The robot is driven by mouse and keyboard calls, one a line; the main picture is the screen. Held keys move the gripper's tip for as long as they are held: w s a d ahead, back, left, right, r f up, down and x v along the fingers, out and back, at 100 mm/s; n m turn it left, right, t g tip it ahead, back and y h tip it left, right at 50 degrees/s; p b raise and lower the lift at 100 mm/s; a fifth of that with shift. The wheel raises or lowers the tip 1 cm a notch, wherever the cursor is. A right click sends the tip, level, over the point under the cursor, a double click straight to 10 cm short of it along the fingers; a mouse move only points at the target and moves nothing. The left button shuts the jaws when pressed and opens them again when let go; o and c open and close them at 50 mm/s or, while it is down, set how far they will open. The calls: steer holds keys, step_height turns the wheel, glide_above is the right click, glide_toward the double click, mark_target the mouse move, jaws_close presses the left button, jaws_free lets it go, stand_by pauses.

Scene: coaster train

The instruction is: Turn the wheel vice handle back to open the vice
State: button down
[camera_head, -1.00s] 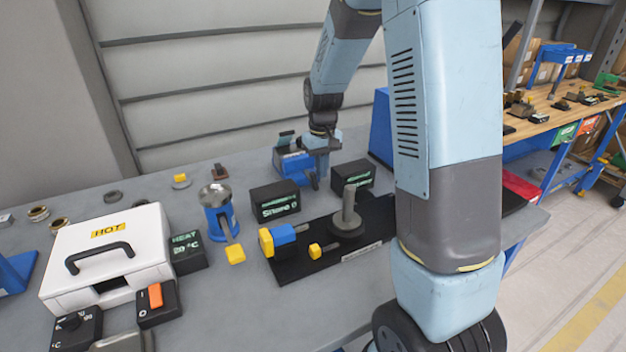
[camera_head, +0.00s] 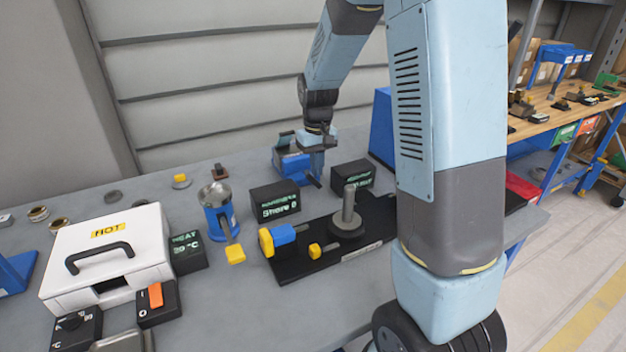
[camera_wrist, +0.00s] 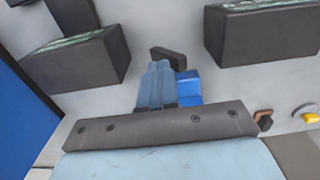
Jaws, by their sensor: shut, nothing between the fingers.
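The blue vice (camera_head: 288,163) stands at the back of the grey bench, left of my gripper (camera_head: 317,170). My gripper points down at the vice's right side, with its fingers shut together and empty. In the wrist view my gripper (camera_wrist: 158,100) is light blue, and part of the blue vice (camera_wrist: 188,88) shows just to its right. A dark bar, seemingly the vice handle (camera_wrist: 168,57), lies just beyond the fingertips. I cannot tell whether the fingers touch it. Much of the vice is hidden behind my gripper.
Two black display boxes, one on the left (camera_head: 274,202) and one on the right (camera_head: 352,176), stand close in front of the vice. A tall blue block (camera_head: 381,125) stands to the right. A black fixture board (camera_head: 290,270) and a white heater case (camera_head: 110,255) lie nearer.

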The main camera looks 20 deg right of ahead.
step_height(320, 180, up, 7)
stand_by(0.9)
steer(key=shift+d, duration=0.1)
steer(key=s+d+r+m+t, duration=0.1)
steer(key=s+r, duration=0.5)
steer(key=s, duration=0.7)
steer(key=s+d+r+m+t, duration=0.1)
steer(key=s+r+t, duration=0.3)
steer(key=s, duration=0.9)
step_height(320, 180, up, 2)
steer(key=shift+s+r+t, duration=0.15)
steer(key=shift+s+t, duration=0.15)
steer(key=shift+d, duration=0.1)
